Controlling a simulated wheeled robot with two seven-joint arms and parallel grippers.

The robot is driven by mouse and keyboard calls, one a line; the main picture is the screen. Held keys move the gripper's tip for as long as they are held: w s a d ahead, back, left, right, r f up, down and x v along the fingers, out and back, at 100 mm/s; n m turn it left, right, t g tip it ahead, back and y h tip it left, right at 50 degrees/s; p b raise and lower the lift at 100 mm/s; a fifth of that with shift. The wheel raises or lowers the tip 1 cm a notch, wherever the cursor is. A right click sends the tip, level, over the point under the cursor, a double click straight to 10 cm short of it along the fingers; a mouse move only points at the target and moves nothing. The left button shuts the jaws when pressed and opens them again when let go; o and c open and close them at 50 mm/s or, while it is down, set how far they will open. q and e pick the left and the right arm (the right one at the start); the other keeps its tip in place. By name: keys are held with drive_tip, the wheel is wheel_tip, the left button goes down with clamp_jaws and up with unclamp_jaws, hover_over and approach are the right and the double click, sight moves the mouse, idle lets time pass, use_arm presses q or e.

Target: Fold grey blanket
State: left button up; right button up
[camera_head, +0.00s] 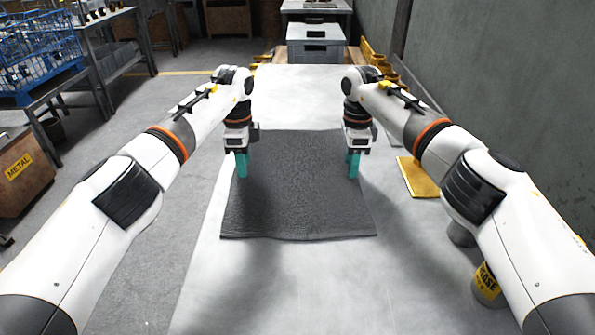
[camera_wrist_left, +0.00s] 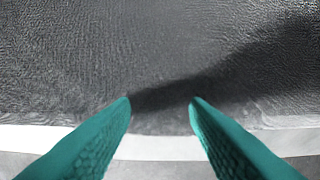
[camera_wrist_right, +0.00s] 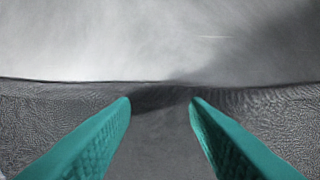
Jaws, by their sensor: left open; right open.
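The grey blanket (camera_head: 297,195) lies flat and spread out on the pale table, roughly square with its near edge facing me. My left gripper (camera_head: 241,168) is over the blanket's left edge; in the left wrist view its fingers (camera_wrist_left: 160,105) are apart with nothing between them, and the blanket (camera_wrist_left: 150,50) fills most of the view. My right gripper (camera_head: 353,168) is over the blanket's right edge; in the right wrist view its fingers (camera_wrist_right: 160,105) are apart and empty, with the blanket's edge (camera_wrist_right: 60,92) crossing beneath. I cannot tell whether the fingertips touch the cloth.
The pale table (camera_head: 290,290) is bare in front of the blanket. A yellow tray-like piece (camera_head: 419,178) and a grease can (camera_head: 488,286) are at the right. A grey crate (camera_head: 316,45) stands at the far end. A wall closes the right side.

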use_arm(q)
drive_tip(key=shift+f, duration=0.2)
use_arm(e)
drive_tip(key=shift+f, duration=0.15)
use_arm(q)
clamp_jaws()
use_arm(e)
clamp_jaws()
